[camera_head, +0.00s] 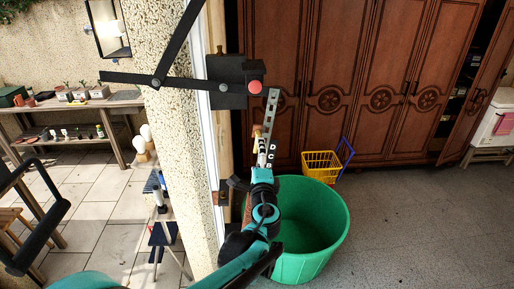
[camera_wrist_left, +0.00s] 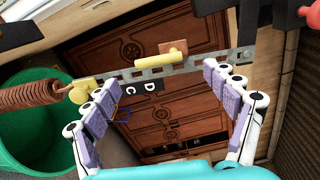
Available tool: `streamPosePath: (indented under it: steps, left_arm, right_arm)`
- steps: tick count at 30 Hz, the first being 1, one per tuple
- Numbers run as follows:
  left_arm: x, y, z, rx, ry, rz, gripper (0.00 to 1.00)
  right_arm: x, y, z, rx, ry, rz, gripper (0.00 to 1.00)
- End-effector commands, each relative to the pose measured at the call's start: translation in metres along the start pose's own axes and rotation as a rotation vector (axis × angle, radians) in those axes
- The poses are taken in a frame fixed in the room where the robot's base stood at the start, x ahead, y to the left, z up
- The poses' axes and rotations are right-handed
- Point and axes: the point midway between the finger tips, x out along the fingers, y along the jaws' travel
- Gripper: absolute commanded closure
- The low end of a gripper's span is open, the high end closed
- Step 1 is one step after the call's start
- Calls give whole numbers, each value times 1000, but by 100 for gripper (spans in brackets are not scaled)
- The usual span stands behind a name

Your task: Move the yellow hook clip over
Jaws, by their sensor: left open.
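A perforated metal rail (camera_wrist_left: 215,60) crosses the left wrist view, tilted; it also shows in the head view (camera_head: 271,108). A yellow hook clip (camera_wrist_left: 172,57) with an orange-brown plate behind it sits at the rail's middle. A second yellow piece (camera_wrist_left: 80,92) is at the rail's left end, beside a brown coil spring (camera_wrist_left: 28,95). Letter labels D and C (camera_wrist_left: 140,88) show just below the rail. My left gripper (camera_wrist_left: 160,80) is open and empty, its fingers on either side of the clip and apart from it. In the head view, my left gripper (camera_head: 263,155) partly hides the clip.
A black latch box with a red knob (camera_head: 255,87) is on the door post above the gripper. A green tub (camera_head: 335,225) stands below and right of the arm. A yellow basket (camera_head: 321,164) is behind it. Wooden cabinets (camera_head: 335,70) line the back. The grey floor at right is clear.

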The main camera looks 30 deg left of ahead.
Motion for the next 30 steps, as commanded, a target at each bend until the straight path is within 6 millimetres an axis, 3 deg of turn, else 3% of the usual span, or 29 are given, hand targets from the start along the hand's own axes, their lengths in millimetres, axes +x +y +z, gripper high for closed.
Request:
streamPosePath:
  steps: [3, 7, 24, 28, 30]
  left_arm:
    - [-20, 0, -1, 0, 3, -1, 15]
    - [-31, -1, -1, 0, 2, -1, 15]
    - [-34, 1, 0, -5, -1, 2, 15]
    - [-43, 25, 9, -100, -21, 62, 15]
    - [-55, 54, 18, -216, -45, 139, 15]
  right_arm:
    - [0, 0, 0, 0, 0, 0, 78]
    - [0, 0, 0, 0, 0, 0, 78]
    - [1, 1, 1, 1, 0, 0, 78]
    - [13, 1, 9, 1, 0, 0, 78]
    - [25, 1, 18, 1, 0, 0, 78]
